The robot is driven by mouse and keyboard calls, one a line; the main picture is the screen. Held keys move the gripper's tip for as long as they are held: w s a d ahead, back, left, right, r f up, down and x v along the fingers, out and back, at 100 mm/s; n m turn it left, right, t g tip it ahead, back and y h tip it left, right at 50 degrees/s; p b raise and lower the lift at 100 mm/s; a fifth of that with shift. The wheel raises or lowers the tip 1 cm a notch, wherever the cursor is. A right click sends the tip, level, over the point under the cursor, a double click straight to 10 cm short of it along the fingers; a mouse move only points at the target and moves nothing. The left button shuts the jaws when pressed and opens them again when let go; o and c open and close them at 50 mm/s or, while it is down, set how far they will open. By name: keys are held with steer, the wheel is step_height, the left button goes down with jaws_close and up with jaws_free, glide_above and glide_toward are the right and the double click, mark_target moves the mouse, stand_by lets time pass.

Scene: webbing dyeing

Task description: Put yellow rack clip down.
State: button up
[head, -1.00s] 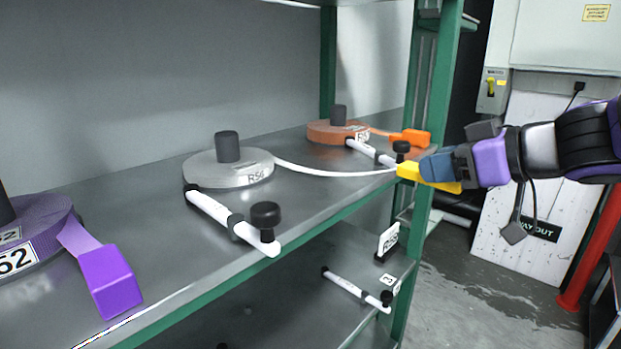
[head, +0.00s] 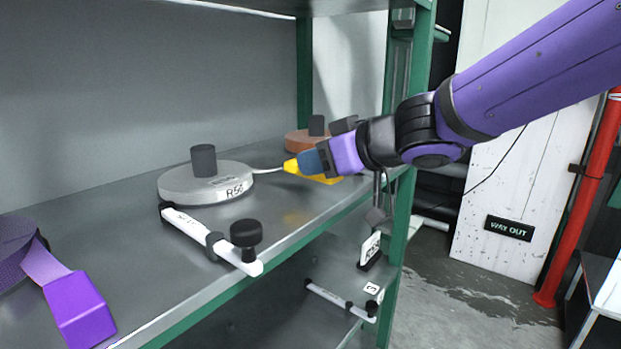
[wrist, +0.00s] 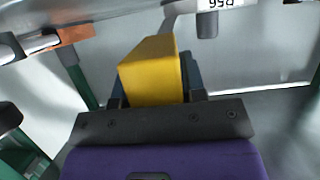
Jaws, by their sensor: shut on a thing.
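The yellow rack clip (head: 291,167) is held by my gripper (head: 316,165) above the metal shelf, to the right of the grey webbing roll R56 (head: 188,184). A pale webbing strip (head: 266,171) runs from that roll to the clip. In the wrist view the clip (wrist: 151,68) is a yellow block between the jaws (wrist: 157,92), with the strip leading away behind it. My gripper is shut on the clip. Whether the clip touches the shelf is hard to tell.
A white bar with a black knob (head: 210,237) lies in front of the grey roll. A purple roll with a purple clip (head: 78,311) is at the left. An orange roll (head: 298,142) is partly hidden behind my arm. Green shelf posts (head: 303,70) stand at the back.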

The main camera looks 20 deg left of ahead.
mark_target(311, 179)
steer(key=shift+a, duration=0.6)
steer(key=shift+w+a+f, duration=0.1)
steer(key=shift+f, duration=0.85)
steer(key=shift+w+a+f, duration=0.1)
steer(key=shift+f, duration=0.8)
steer(key=shift+f, duration=0.1)
steer(key=o, duration=0.9)
steer(key=shift+s+d+r, duration=0.1)
steer(key=shift+d+r, duration=0.1)
steer(key=shift+r, duration=0.05)
steer(key=v, duration=1.1)
steer(key=shift+s+d+r, duration=0.1)
steer(key=shift+d+r, duration=0.05)
steer(key=shift+d, duration=0.1)
